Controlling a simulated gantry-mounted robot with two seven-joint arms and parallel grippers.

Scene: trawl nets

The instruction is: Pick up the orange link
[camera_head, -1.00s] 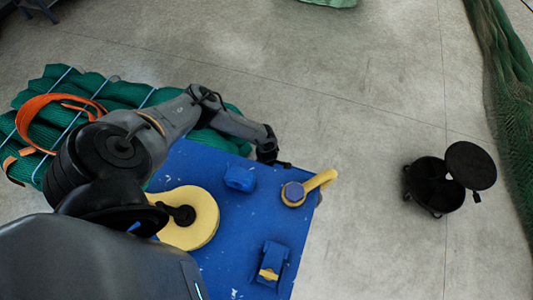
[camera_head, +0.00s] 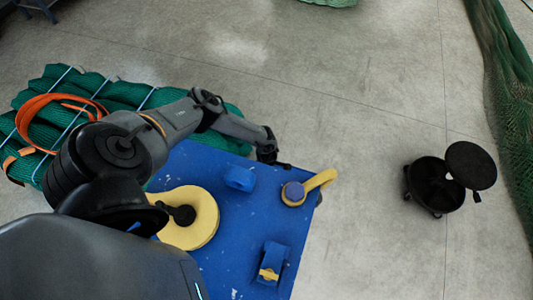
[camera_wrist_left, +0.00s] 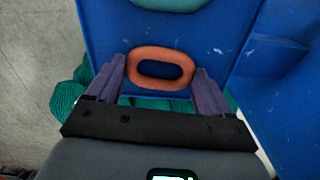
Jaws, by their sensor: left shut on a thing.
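The orange link (camera_wrist_left: 160,85) is a flat oval ring in the left wrist view. It lies crosswise between the two purple fingers of my left gripper (camera_wrist_left: 160,66), which is shut on its two ends. Blue surface shows behind the link and through its opening. In the head view my left gripper (camera_head: 270,157) is at the far edge of the blue table (camera_head: 225,210); the link cannot be made out there. My right gripper is in neither view.
The blue table bears a yellow disc (camera_head: 203,218), a blue block (camera_head: 240,178), a yellow shackle-like piece (camera_head: 321,181) and a blue-and-yellow fixture (camera_head: 273,258). Rolled green netting (camera_head: 60,85) lies behind it. A black round bin (camera_head: 433,183) stands on open floor at the right.

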